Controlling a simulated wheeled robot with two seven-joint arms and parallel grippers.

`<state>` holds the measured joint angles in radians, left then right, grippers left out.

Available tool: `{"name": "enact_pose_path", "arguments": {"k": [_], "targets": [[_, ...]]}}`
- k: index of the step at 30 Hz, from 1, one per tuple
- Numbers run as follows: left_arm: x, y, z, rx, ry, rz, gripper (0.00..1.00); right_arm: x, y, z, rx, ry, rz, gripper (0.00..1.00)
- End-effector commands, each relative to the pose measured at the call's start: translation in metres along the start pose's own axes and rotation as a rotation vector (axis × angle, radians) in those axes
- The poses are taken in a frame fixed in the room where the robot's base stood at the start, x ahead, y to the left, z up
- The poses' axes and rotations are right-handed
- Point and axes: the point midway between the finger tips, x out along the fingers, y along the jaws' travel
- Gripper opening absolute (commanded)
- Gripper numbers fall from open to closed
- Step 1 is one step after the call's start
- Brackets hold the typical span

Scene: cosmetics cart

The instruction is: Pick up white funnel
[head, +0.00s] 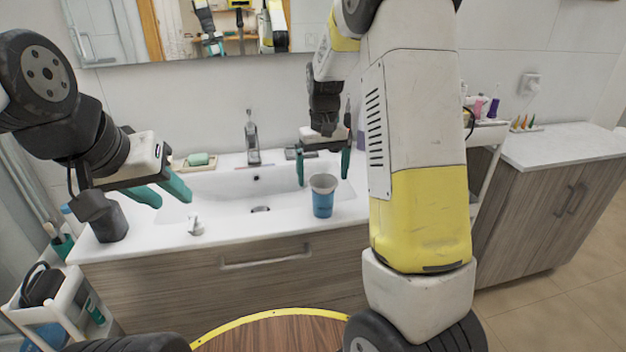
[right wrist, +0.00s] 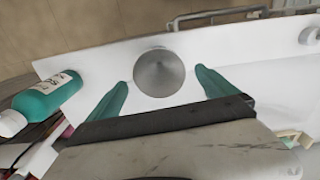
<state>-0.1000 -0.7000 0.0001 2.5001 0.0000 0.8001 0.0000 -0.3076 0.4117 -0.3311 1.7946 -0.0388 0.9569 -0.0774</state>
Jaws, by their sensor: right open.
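A pale grey-white funnel (head: 323,181) sits with its wide mouth up on top of a blue cup (head: 322,204) at the front edge of the sink counter. My right gripper (head: 323,168) is open and points down just above and behind the funnel, with its teal fingers apart. In the right wrist view, the funnel's round mouth (right wrist: 158,73) lies between the two open fingers (right wrist: 160,90), slightly ahead of them. I cannot tell contact. My left gripper (head: 174,200) is open and empty over the left part of the counter. The cup is hidden under the funnel in the right wrist view.
The white sink (head: 225,185) lies behind and left of the cup. A small white item (head: 195,227) stands at the front rim, and a dark cup (head: 111,222) at the left. A teal bottle (right wrist: 45,103) lies left of the fingers in the right wrist view.

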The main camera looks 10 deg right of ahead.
Motion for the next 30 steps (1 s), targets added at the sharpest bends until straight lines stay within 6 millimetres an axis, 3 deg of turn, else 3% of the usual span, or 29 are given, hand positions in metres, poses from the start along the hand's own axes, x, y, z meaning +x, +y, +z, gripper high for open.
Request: {"name": "enact_pose_path", "arguments": {"k": [5,13,23,30], "targets": [[0.0,0.0,0.0,0.0,0.0,0.0,0.36,0.022,0.0,0.001,0.001,-0.001,0.0,0.97],[0.0,0.0,0.0,0.0,0.0,0.0,0.36,0.024,0.0,0.0,0.001,0.001,0.0,0.97],[0.0,0.0,0.0,0.0,0.0,0.0,0.36,0.024,0.0,0.0,0.0,0.001,0.0,0.33],[0.0,0.0,0.0,0.0,0.0,0.0,0.36,0.022,0.0,0.0,0.0,0.002,0.0,0.33]]}}
